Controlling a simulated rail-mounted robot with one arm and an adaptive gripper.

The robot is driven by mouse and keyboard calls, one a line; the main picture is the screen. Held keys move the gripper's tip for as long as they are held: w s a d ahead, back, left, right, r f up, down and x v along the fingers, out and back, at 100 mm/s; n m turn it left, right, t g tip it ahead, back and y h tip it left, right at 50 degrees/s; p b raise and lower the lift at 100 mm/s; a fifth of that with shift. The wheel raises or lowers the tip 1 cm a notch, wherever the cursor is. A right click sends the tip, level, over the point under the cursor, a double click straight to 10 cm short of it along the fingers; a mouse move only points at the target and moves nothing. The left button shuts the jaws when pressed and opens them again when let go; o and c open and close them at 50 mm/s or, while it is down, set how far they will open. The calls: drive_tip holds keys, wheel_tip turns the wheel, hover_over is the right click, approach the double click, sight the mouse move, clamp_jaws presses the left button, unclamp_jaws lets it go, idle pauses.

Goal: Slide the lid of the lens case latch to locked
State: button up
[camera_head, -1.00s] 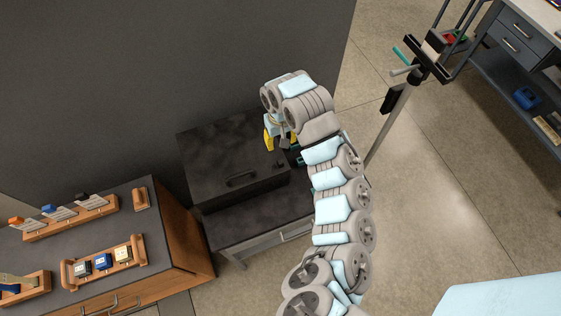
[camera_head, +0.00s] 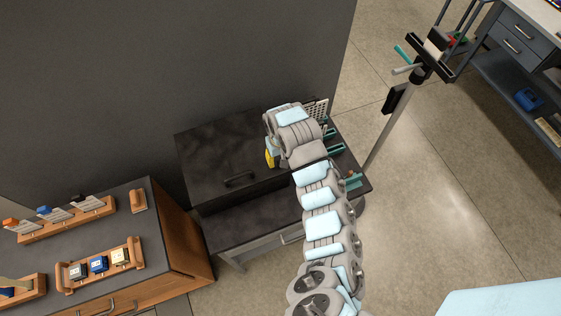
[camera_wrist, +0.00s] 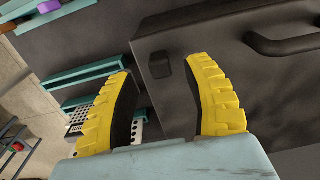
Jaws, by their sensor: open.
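A large black case (camera_head: 225,155) with a bar handle (camera_head: 240,179) stands on the dark table; its dark face also fills the right of the wrist view (camera_wrist: 275,85). A small dark raised tab (camera_wrist: 159,65) on the case, near its edge, may be the latch; I cannot tell its position. My gripper (camera_wrist: 160,70) is open, its two yellow fingers apart with the tab between their tips in the picture. Contact cannot be told. In the head view my gripper (camera_head: 271,157) is over the right side of the case, mostly hidden by my arm.
Teal holders (camera_head: 335,149) and a white perforated plate (camera_head: 318,110) are right of the case. A wooden cabinet (camera_head: 185,235) with small trays stands at left. A stand (camera_head: 398,100) rises at right. Open floor lies beyond it.

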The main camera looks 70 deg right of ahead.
drive_tip(key=shift+f, duration=1.4)
clamp_jaws()
